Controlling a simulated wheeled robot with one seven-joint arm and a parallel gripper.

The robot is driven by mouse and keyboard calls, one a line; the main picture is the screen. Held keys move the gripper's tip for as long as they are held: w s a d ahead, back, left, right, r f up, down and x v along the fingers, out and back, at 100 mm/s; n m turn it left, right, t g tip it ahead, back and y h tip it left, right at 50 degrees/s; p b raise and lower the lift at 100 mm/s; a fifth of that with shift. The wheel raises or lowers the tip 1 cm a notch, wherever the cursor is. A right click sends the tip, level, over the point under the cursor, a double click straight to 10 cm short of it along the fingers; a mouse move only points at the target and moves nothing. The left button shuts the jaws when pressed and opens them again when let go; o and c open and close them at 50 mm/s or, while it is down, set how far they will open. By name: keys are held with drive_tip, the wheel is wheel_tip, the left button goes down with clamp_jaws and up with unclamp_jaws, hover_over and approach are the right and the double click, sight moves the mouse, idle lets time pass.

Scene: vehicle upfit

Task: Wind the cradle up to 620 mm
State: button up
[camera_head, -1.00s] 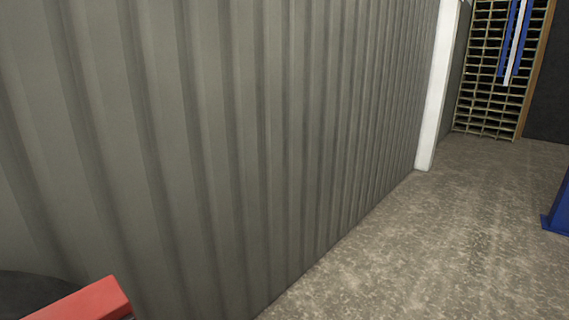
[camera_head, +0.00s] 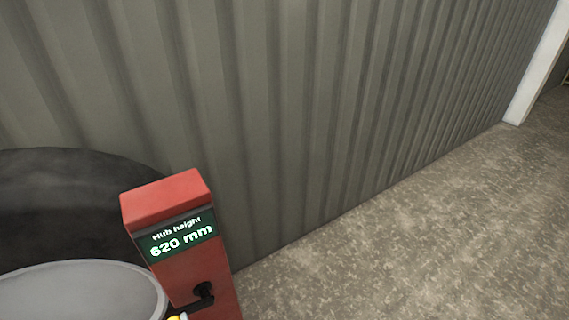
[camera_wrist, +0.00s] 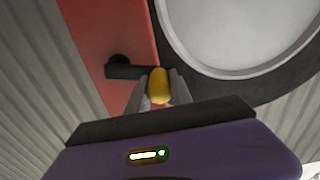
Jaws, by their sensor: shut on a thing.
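A red post (camera_head: 170,203), part of the cradle, stands at the lower left in the head view. Its green display (camera_head: 178,236) reads "Hub height 620 mm". A black crank (camera_head: 203,293) sticks out of the post below the display. In the wrist view, the crank arm (camera_wrist: 128,71) runs from its pivot to a yellow handle (camera_wrist: 159,85). My gripper (camera_wrist: 158,92) is shut on the yellow handle, one finger on each side. In the head view only a bit of the yellow handle shows at the bottom edge, and my gripper is mostly out of frame.
A dark wheel with a pale grey face (camera_head: 80,290) is left of the post, and it also shows in the wrist view (camera_wrist: 240,35). A grey corrugated wall (camera_head: 330,110) stands behind. The speckled floor (camera_head: 430,240) to the right is clear.

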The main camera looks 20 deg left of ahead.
drive_tip(key=shift+w+d, duration=0.1)
drive_tip(key=shift+w, duration=0.1)
drive_tip(key=o, duration=0.9)
drive_tip(key=shift+f, duration=0.1)
drive_tip(key=shift+s+f, duration=0.2)
drive_tip(key=shift+f, duration=0.15)
